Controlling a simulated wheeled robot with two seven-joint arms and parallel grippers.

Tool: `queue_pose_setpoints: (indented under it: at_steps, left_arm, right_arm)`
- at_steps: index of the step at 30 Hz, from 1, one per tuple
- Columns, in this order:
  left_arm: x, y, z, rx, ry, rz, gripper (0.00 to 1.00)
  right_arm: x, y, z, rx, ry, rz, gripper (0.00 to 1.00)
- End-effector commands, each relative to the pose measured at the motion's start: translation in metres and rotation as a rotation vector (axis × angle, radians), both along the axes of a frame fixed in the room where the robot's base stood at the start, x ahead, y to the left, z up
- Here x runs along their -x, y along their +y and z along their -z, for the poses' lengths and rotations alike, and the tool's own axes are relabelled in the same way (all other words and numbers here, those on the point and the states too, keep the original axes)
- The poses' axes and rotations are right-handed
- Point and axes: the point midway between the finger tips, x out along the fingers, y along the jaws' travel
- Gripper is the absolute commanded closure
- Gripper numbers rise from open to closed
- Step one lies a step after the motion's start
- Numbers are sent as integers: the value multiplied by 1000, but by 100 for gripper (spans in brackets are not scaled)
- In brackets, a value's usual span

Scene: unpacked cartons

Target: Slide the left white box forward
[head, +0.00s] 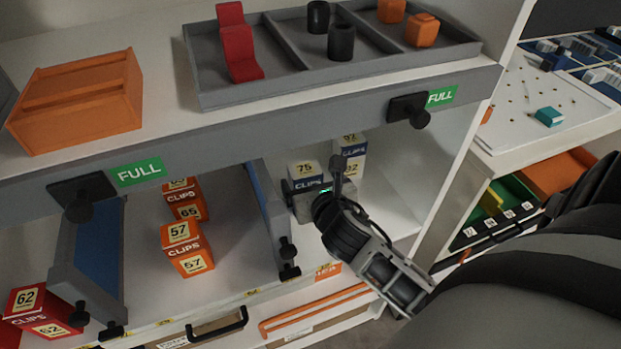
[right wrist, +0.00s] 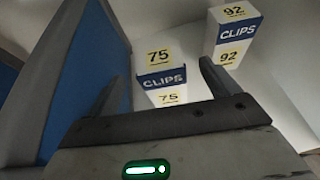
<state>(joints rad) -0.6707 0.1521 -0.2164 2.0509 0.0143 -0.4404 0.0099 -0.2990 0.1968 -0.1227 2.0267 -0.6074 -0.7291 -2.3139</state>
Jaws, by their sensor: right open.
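The left white box (head: 306,170), with a blue CLIPS band and yellow 75 labels, stands on the lower shelf. It also shows in the right wrist view (right wrist: 160,78). A second white box (head: 352,150), marked 92, stands to its right and farther back, also in the right wrist view (right wrist: 236,38). My right gripper (head: 308,192) reaches into the shelf in front of the 75 box. Its fingers are apart, and the 75 box appears between them in the right wrist view; contact cannot be told. My left gripper is not in view.
A blue-and-grey divider (head: 268,205) stands close left of my right gripper, also in the right wrist view (right wrist: 88,65). Orange boxes (head: 187,248) stand beyond it. The upper shelf edge (head: 250,140) passes above. Free shelf floor lies to the right.

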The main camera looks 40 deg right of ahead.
Motion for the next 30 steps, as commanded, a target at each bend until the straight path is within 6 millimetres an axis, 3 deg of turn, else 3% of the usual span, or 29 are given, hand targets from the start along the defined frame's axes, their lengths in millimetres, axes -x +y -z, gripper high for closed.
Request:
queue_pose_setpoints:
  at_steps: [15, 28, 29, 30]
  left_arm:
    - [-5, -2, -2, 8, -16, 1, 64]
    - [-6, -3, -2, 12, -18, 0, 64]
    - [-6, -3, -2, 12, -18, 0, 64]
    - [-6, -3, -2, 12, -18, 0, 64]
  right_arm:
    - [-56, -18, 25, -2, -2, 1, 13]
    - [-65, -21, 28, -3, -1, -1, 13]
    - [-65, -21, 28, -3, -1, -1, 16]
    - [-65, -21, 29, -4, 0, -1, 27]
